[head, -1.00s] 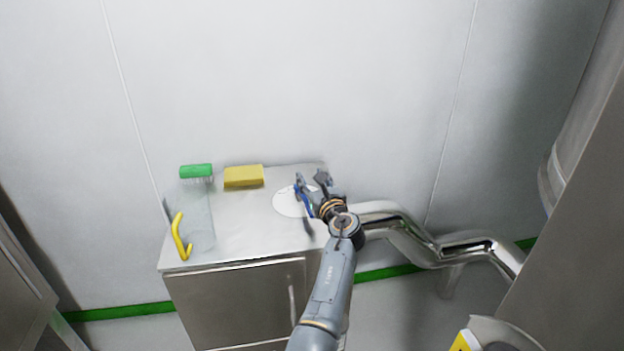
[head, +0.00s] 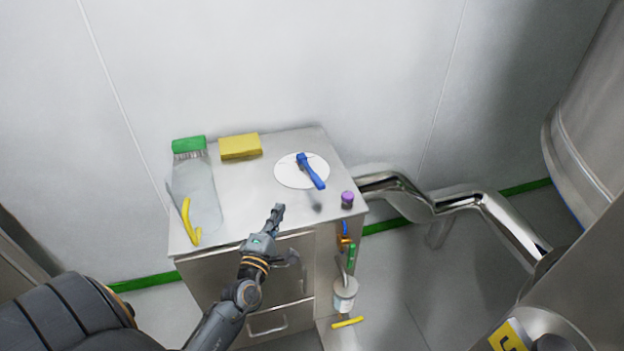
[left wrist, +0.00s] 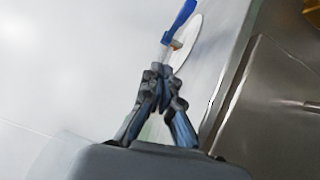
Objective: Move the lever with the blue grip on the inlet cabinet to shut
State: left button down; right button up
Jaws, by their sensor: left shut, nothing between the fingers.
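The blue-grip lever (head: 311,172) stands over a round white plate (head: 289,174) on top of the metal inlet cabinet (head: 240,210). Its blue grip slants from upper left to lower right in the head view. My left gripper (head: 278,210) is shut and empty, at the cabinet's front edge, apart from the lever. In the left wrist view the shut fingers (left wrist: 164,75) point towards the blue grip (left wrist: 181,18) and the white plate (left wrist: 188,42). My right gripper is not in view.
A clear container with a green cap (head: 189,145), a yellow handle (head: 188,222), a yellow block (head: 240,147) and a purple knob (head: 347,199) are on the cabinet top. A shiny pipe (head: 405,190) runs off right. Small valves hang at the cabinet's right side.

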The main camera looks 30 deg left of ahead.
pick_arm(q)
jog(key=shift+s+d+f+m+h, duration=0.2)
jog(key=shift+s+m+h, duration=0.25)
jog(key=shift+m, duration=0.15)
jog(key=shift+s+d+f+m+h, duration=0.15)
jog(key=shift+s+m+h, duration=0.25)
jog(key=shift+m, duration=0.2)
jog(key=shift+d, duration=0.1)
jog(key=shift+w, duration=0.2)
jog(key=p, duration=0.1)
send_near(313, 181)
jog(key=w+a, duration=0.1)
jog(key=a, duration=0.1)
jog(key=w+a, duration=0.1)
jog(key=shift+w+a+r, duration=0.1)
jog(key=shift+w+a, duration=0.2)
jog(key=shift+a, duration=0.05)
jog(key=shift+w+d+p, duration=0.35)
jog(key=shift+w+d, duration=0.35)
jog(key=shift+w, duration=0.35)
jog(key=shift+w+d, duration=0.4)
jog(key=shift+w, duration=0.2)
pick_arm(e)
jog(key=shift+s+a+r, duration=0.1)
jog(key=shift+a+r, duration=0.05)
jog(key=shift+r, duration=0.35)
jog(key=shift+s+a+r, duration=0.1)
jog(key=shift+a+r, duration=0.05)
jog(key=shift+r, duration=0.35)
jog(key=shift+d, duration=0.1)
